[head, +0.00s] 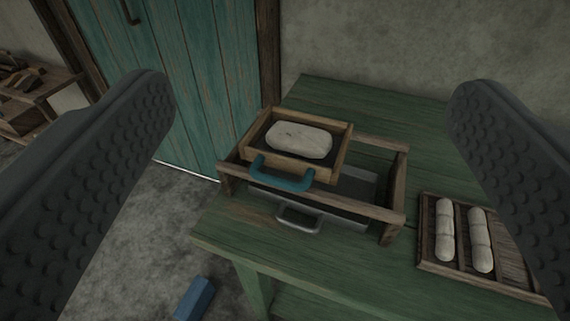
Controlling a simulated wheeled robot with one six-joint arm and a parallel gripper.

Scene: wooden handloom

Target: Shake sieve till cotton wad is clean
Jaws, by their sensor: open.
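The sieve (345,137) is a small wooden box with a blue handle (283,174) on its front. It sits at the left part of a wooden frame (398,183) on a green table. The cotton wad (299,139), an off-white oblong, lies inside the sieve. I cannot make out specks on it well. My gripper (312,88) is open and empty, its two dark, studded fingers wide apart at the left and right. The sieve and its handle show between the fingers, farther away, and no finger touches them.
A grey metal tray with a handle (299,217) sits under the frame. A wooden tray (427,236) with cotton rolls (481,240) lies at right on the green table (340,98). A blue block (194,299) is on the floor. A teal door (200,75) stands behind.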

